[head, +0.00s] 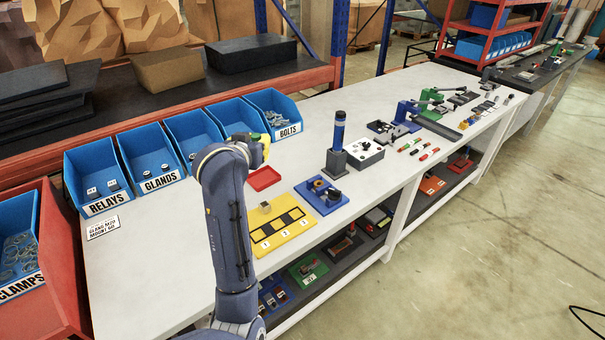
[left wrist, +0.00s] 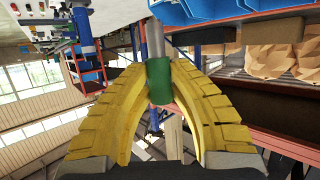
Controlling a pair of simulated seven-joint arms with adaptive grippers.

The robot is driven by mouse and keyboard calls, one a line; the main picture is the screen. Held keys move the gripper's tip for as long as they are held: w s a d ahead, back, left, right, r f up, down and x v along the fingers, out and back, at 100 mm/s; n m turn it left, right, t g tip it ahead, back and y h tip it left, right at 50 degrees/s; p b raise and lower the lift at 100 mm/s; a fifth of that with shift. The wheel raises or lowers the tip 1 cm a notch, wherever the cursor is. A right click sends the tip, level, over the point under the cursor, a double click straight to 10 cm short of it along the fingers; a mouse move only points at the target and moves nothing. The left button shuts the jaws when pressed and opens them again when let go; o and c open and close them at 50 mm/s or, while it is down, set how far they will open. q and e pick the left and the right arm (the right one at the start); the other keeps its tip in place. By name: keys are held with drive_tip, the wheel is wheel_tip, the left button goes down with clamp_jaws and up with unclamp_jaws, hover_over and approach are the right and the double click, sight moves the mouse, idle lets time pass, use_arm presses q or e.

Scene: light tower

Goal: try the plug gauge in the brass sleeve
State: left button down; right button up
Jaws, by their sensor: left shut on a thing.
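My left gripper (head: 264,149) is raised over the bench in front of the bolts bin. In the left wrist view its yellow fingers (left wrist: 160,88) are shut on the green grip of the plug gauge (left wrist: 159,76), whose grey metal end (left wrist: 155,38) points away from the palm. In the head view only a bit of green shows at the gripper, and the rest is hidden. A blue fixture (head: 335,207) on the bench holds dark round parts and a small brass-toned piece, too small to tell for sure as the brass sleeve. My right gripper is not in view.
A yellow board (head: 259,239) with numbered squares carries a small grey block (head: 265,208). A red tray (head: 263,179) lies behind it. Blue bins (head: 98,177) line the back.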

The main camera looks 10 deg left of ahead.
use_arm(q)
drive_tip(key=shift+w+a+r, duration=0.15)
drive_tip(key=shift+r, duration=0.3)
drive_tip(key=w+d+f+m+h, duration=0.1)
drive_tip(key=w+d+f+h, duration=0.1)
drive_tip(key=w+d, duration=0.15)
drive_tip(key=m+g+h, duration=0.4)
drive_tip(key=m+h, duration=0.4)
hover_over(319, 186)
drive_tip(key=w, duration=0.1)
wheel_tip(319, 186, down, 10)
drive_tip(key=f, duration=0.1)
drive_tip(key=shift+w+a+r, duration=0.1)
drive_tip(key=shift+a+r, duration=0.05)
drive_tip(key=shift+r, duration=0.1)
drive_tip(key=shift+f, duration=0.1)
drive_tip(key=shift+f, duration=2)
drive_tip(key=shift+f, duration=0.7)
drive_tip(key=shift+r, duration=0.25)
drive_tip(key=shift+r, duration=0.35)
